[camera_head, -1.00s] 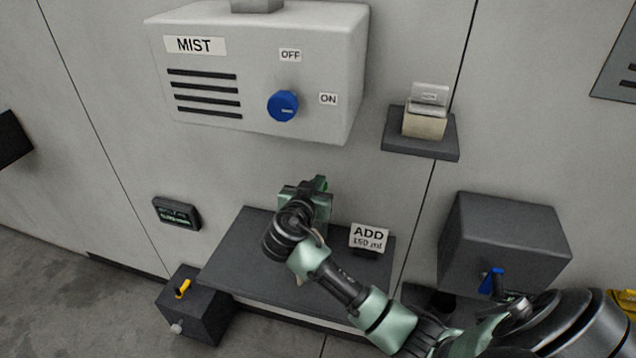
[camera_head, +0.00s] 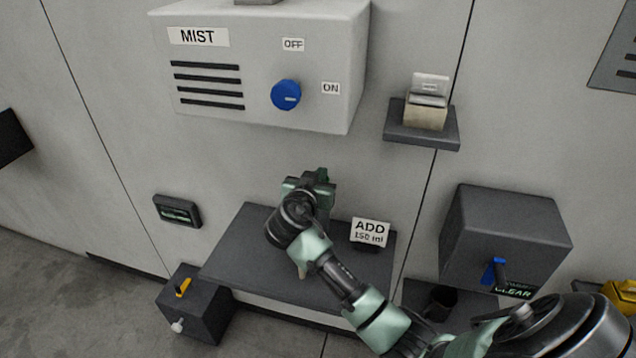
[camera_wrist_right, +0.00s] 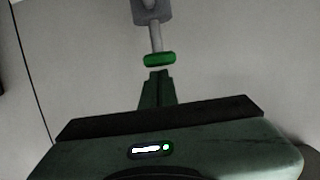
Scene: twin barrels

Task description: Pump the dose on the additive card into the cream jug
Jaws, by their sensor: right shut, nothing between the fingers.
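The additive card (camera_head: 369,232) reads "ADD 150 ml" and stands at the right of the dark shelf (camera_head: 235,262). My right gripper (camera_head: 321,174) is above the shelf, left of the card, mostly hidden by its own wrist. In the right wrist view its fingers (camera_wrist_right: 157,80) are shut and empty. Just beyond the tips is a bright green disc (camera_wrist_right: 160,58) on a grey rod under a grey block (camera_wrist_right: 152,12); I cannot tell whether the tips touch it. A pale sliver (camera_head: 302,270) shows under my arm; I cannot tell if it is the cream jug. My left gripper is out of view.
A MIST box (camera_head: 260,75) with a blue knob is above. A small ledge (camera_head: 422,136) holds a beige block. A dark box (camera_head: 508,235) with a blue lever is at right, a dark cup (camera_head: 440,300) below it. A display (camera_head: 177,211) and yellow-levered box (camera_head: 195,305) are left.

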